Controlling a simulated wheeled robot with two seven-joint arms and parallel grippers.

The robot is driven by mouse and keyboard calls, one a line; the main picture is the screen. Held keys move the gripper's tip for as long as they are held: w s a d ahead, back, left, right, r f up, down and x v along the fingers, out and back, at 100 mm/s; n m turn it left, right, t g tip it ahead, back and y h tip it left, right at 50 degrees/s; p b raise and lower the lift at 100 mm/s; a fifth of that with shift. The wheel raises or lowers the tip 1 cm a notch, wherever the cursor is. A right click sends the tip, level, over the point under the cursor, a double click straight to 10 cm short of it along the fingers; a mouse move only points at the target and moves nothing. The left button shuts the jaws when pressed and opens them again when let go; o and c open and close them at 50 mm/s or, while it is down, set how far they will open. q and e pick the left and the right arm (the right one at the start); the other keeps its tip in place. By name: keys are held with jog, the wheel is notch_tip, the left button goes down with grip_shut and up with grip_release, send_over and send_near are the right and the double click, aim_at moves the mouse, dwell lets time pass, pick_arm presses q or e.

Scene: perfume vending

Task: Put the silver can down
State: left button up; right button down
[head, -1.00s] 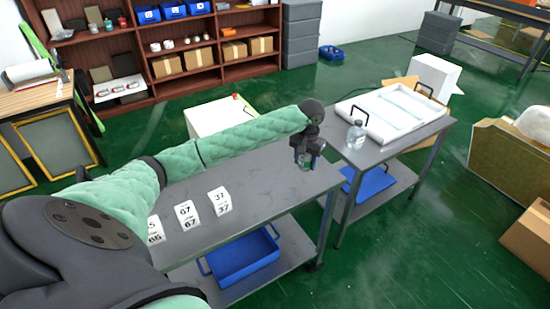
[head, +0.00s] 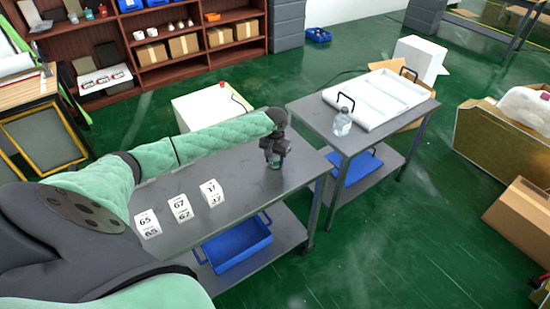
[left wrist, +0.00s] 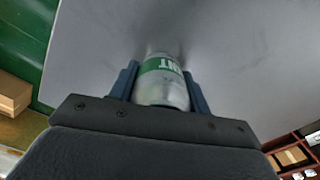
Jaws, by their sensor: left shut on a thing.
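A silver can with a green band (left wrist: 163,84) shows between the two blue fingers of my left gripper (left wrist: 158,85) in the left wrist view. The gripper is shut on it. In the head view my left gripper (head: 275,158) is over the right part of the grey table (head: 235,190), and a small part of the can (head: 274,165) shows below it. The can looks upright and at or very near the tabletop; I cannot tell whether it touches. My right gripper is in neither view.
White number cards (head: 180,208) stand on the table's left part. A second table (head: 315,112) to the right holds a clear bottle (head: 342,122) and a white tray (head: 385,100). A blue bin (head: 237,250) sits on the shelf below. The table between cards and can is clear.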

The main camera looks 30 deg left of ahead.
pick_arm(q)
jog(key=shift+f, duration=0.2)
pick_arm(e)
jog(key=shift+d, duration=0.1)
pick_arm(q)
jog(key=o, duration=1.1)
jog(key=shift+c, duration=0.2)
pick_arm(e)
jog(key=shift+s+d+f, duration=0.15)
pick_arm(q)
jog(key=shift+r+b, duration=0.3)
jog(key=shift+r, duration=0.8)
notch_tip(320, 180, up, 9)
jog(key=b, duration=0.2)
jog(key=shift+f+b, duration=0.15)
jog(key=shift+b, duration=0.25)
jog(key=shift+r, duration=0.65)
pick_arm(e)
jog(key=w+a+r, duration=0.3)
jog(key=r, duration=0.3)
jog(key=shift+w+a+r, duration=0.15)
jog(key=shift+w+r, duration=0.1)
